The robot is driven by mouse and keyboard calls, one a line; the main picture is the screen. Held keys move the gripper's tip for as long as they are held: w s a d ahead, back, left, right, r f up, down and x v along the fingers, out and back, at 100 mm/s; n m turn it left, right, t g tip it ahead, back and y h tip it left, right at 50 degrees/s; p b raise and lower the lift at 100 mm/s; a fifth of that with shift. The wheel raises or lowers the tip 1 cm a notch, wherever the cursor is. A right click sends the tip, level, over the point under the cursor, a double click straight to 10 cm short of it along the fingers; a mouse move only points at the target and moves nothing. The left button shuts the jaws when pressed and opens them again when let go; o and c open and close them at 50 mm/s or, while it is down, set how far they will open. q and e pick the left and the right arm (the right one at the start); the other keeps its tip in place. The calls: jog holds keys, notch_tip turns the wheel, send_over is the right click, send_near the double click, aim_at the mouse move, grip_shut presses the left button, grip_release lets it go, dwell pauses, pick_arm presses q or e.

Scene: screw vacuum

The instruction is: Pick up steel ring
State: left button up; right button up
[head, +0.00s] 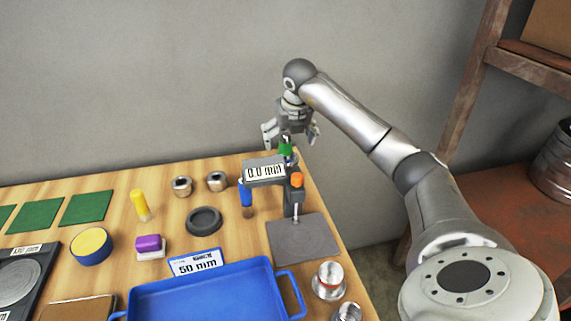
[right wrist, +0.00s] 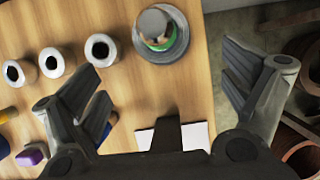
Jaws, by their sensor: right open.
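Steel rings with dark holes stand on the wooden table. Two show in the head view, a left one (head: 182,187) and a right one (head: 217,182). The right wrist view shows three in a row, at left (right wrist: 18,72), middle (right wrist: 52,62) and right (right wrist: 101,49). I cannot tell which one the task means. My right gripper (head: 291,134) is open and empty, above the table's back right corner, to the right of the rings. Its spread fingers also show in the right wrist view (right wrist: 165,78). My left gripper is not in view.
A gauge with a "0.0 mm" display (head: 265,172) stands in front of my right gripper. A green-topped round metal piece (right wrist: 160,35) lies beyond the open fingers. A dark grey ring (head: 204,220), blue tray (head: 215,296) and yellow-handled tool (head: 139,204) are nearby.

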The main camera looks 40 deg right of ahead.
aim_at(286, 153)
jog(key=p+x, duration=0.1)
jog(key=x, duration=0.8)
jog(key=shift+w+d, duration=0.15)
jog(key=shift+c, duration=0.3)
jog(key=shift+r, duration=0.1)
jog(key=c, duration=1.5)
jog(key=shift+o, duration=0.2)
jog(key=shift+r, duration=0.1)
